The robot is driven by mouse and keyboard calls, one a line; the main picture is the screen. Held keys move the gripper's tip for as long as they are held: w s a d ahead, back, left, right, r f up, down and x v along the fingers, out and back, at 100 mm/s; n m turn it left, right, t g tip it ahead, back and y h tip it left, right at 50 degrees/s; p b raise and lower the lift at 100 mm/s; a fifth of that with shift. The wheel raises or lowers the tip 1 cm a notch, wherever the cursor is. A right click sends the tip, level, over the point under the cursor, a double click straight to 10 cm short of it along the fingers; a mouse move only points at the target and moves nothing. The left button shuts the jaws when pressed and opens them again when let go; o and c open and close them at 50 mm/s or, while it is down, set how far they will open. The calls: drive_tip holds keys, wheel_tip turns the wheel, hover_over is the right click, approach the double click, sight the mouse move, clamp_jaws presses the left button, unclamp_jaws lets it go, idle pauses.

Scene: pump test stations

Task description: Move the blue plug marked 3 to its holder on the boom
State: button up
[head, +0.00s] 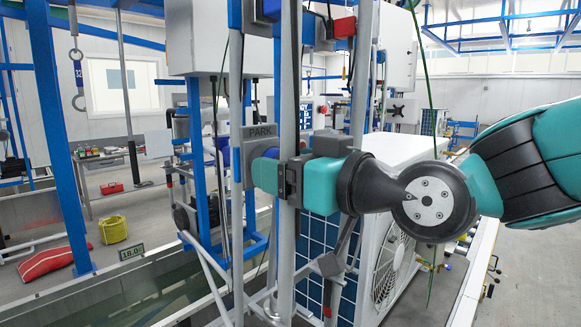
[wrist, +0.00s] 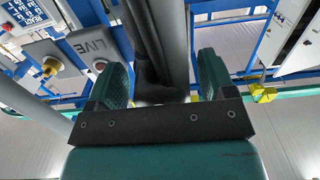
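My gripper (head: 268,174) is at the left end of my teal arm, close in front of a grey box marked PARK (head: 258,137). A blue rounded piece (head: 265,156) shows between that box and my gripper; it may be the blue plug, but no number is readable. In the wrist view my gripper (wrist: 163,80) has its two teal fingers apart. A dark grey column-like shape (wrist: 160,40) shows between them, with no clear contact. No blue plug is visible between the fingers there.
Grey upright posts (head: 287,80) stand close to my gripper. A white fan unit (head: 390,270) and blue-gridded panel (head: 318,250) are below my arm.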

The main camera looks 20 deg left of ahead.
idle(0.3)
drive_tip(key=b+v, duration=0.7)
drive_tip(key=v, duration=1)
drive_tip(key=shift+d+b, duration=0.2)
drive_tip(key=shift+b, duration=0.15)
drive_tip(key=shift+s, duration=0.1)
drive_tip(key=s+d+f+m+g+h, duration=0.3)
drive_tip(key=d+f+h, duration=0.3)
drive_tip(key=f, duration=0.6)
drive_tip(key=s+d+f+m+g+h, duration=0.3)
drive_tip(key=s+d+f+h, duration=0.2)
drive_tip(key=f, duration=0.7)
drive_tip(key=d+h, duration=0.1)
drive_tip(key=d, duration=0.1)
drive_tip(key=shift+s+d+f+m+g, duration=0.3)
drive_tip(key=shift+s+g, duration=0.05)
drive_tip(key=shift+g, duration=0.05)
